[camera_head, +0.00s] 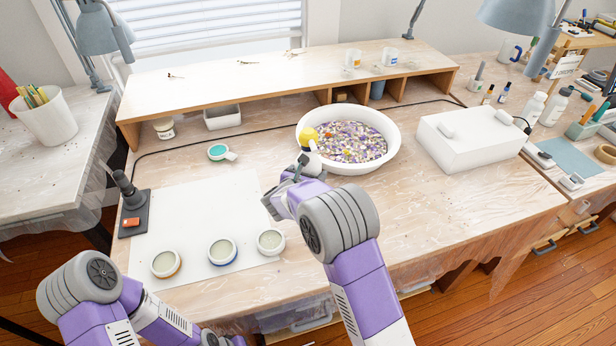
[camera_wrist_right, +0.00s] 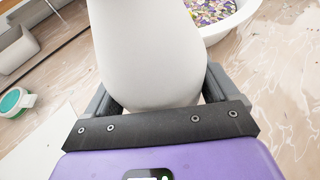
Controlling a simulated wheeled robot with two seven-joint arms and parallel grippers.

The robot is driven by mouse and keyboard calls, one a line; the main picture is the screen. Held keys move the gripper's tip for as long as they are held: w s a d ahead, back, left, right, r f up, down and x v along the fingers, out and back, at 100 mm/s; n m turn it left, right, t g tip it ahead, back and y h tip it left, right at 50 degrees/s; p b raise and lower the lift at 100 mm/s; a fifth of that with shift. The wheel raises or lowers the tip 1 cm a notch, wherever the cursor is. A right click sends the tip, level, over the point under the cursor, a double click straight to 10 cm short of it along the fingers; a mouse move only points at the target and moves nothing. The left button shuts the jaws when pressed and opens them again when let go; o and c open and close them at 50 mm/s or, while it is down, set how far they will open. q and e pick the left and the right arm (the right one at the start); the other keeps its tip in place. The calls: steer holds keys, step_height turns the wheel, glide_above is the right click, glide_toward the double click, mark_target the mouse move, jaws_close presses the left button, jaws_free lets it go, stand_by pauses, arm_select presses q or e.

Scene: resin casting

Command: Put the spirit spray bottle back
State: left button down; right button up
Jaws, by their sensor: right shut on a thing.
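The spirit spray bottle shows a white body (camera_wrist_right: 150,50) in the right wrist view, upright between the two fingers. In the head view its yellow top (camera_head: 308,134) shows over the near left rim of the white basin. My right gripper (camera_head: 297,172) is shut on the bottle; the gripper partly hides it. I cannot tell whether the bottle's base touches the table. My left arm is low at the left of the head view, and its gripper fingers are not seen.
The white basin (camera_head: 390,152) of coloured bits stands just behind my right gripper. A white box (camera_head: 468,140) is to its right. Several small round moulds (camera_head: 222,250) lie on or near a white sheet (camera_head: 190,215). A black stand (camera_head: 133,210) is at left. The table's front right is clear.

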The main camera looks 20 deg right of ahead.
steer(key=shift+f, duration=0.2)
steer(key=shift+f, duration=0.15)
steer(key=o, duration=1.2)
steer(key=p+v, duration=0.2)
steer(key=v, duration=1)
